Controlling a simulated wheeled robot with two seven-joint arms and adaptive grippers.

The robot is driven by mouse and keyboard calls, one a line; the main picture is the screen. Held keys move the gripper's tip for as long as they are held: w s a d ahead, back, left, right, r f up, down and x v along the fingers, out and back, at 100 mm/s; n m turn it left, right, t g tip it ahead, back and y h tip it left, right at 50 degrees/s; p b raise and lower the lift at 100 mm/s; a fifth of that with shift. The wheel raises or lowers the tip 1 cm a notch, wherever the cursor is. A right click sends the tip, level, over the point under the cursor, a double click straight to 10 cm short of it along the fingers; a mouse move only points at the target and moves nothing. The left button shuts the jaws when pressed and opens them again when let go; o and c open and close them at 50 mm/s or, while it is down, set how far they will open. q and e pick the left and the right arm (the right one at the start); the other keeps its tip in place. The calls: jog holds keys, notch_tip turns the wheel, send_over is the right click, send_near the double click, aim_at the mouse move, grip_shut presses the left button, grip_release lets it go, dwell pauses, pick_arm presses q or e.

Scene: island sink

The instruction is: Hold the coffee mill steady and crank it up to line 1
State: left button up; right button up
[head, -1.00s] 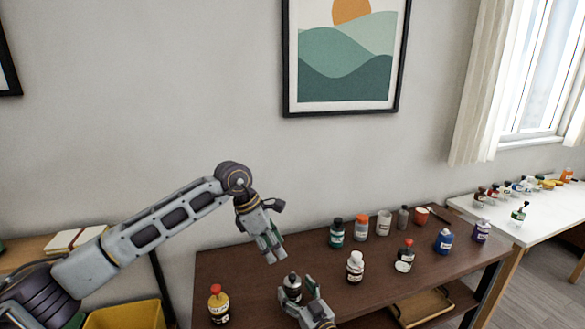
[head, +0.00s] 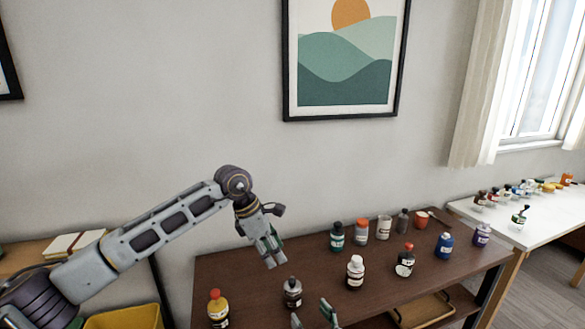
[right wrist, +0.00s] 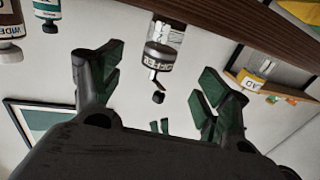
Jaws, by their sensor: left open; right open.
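The coffee mill (head: 292,292) stands upright on the dark brown table, a small jar-like body with a grey top. In the right wrist view, which is upside down, the mill (right wrist: 166,42) shows a COFFEE label, a metal band and a crank with a black knob. My right gripper (head: 312,316) is open and low in the head view, in front of the mill. In the wrist view its fingers (right wrist: 162,82) are spread to either side of the mill's crank, with nothing held. My left gripper (head: 273,259) is open and empty, above the table, behind and left of the mill.
A yellow jar with a red cap (head: 218,308) stands left of the mill. A white-capped bottle (head: 356,271) and a red-topped jar (head: 405,261) stand to its right. Several containers line the table's back. A yellow bin (head: 125,317) is at lower left.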

jog(key=shift+v, duration=1.9)
jog(key=shift+s+d, duration=0.1)
jog(key=shift+s, duration=0.05)
